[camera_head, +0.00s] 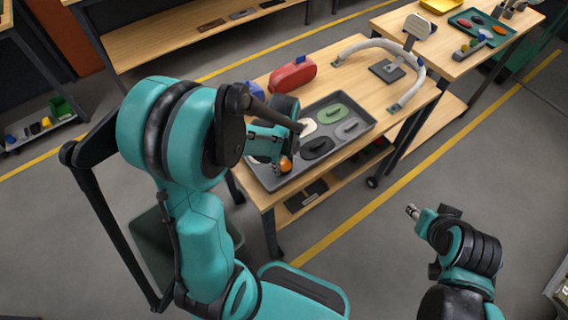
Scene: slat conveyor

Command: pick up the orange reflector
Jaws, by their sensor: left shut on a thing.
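An orange reflector (286,165) shows at the near left part of the grey tray (364,117) on the wooden table. My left gripper (283,158) is right at it and shut on it; the arm hides much of the contact. I cannot tell whether the reflector is clear of the tray floor. My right gripper (412,212) is over the floor to the right of the table, away from the tray. Its fingertips are too small to tell open from shut.
The tray also holds a white piece (306,127), a green piece (331,114), a grey piece (349,129) and a black piece (317,147). Behind it lie a red case (293,75) and a curved pale tube (414,88). Another table with a teal tray (461,21) stands back right.

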